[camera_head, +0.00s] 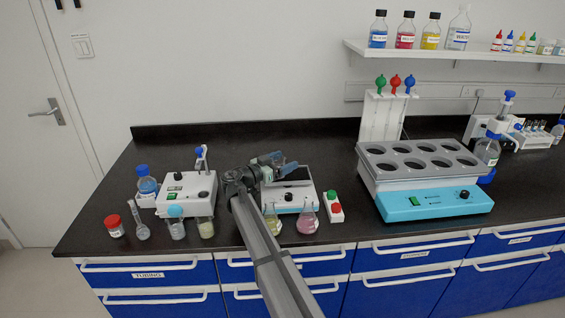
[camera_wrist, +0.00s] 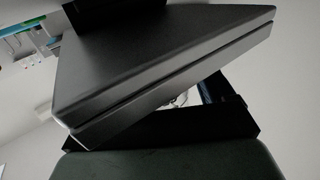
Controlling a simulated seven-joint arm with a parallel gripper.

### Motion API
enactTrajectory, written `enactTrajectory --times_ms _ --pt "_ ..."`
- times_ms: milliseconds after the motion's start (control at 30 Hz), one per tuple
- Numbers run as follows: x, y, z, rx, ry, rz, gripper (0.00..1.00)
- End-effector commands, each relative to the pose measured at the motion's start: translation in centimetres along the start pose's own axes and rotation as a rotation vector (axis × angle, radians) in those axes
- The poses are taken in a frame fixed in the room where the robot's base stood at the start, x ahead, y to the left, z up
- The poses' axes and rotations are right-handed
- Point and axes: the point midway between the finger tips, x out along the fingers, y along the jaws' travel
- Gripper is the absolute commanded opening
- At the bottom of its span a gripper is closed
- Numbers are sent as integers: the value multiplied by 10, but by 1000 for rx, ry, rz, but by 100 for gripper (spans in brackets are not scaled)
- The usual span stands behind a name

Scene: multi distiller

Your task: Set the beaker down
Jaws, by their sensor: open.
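A small glass vessel (camera_head: 206,228) with pale yellowish contents stands upright on the black bench by the white device at left; it looks like a beaker. My gripper (camera_head: 283,164) is open and above the light-blue-fronted device (camera_head: 289,204), to the right of and higher than that vessel. I see nothing clearly held in it. In the wrist view dark parts of my gripper fill most of the picture. A small clear, glassy shape (camera_wrist: 180,98) shows in a gap there, too little to identify.
A yellow-green flask (camera_head: 271,222) and a pink flask (camera_head: 307,221) stand in front of the device. A red-and-green button box (camera_head: 334,207) is beside it. A multi-well heater (camera_head: 432,205) stands right.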

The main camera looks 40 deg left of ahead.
Motion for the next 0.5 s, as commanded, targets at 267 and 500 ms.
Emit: enactTrajectory --times_ms 267,500 --pt "-13 0 -3 0 0 -3 82" --pt "-56 1 -3 0 0 -2 82"
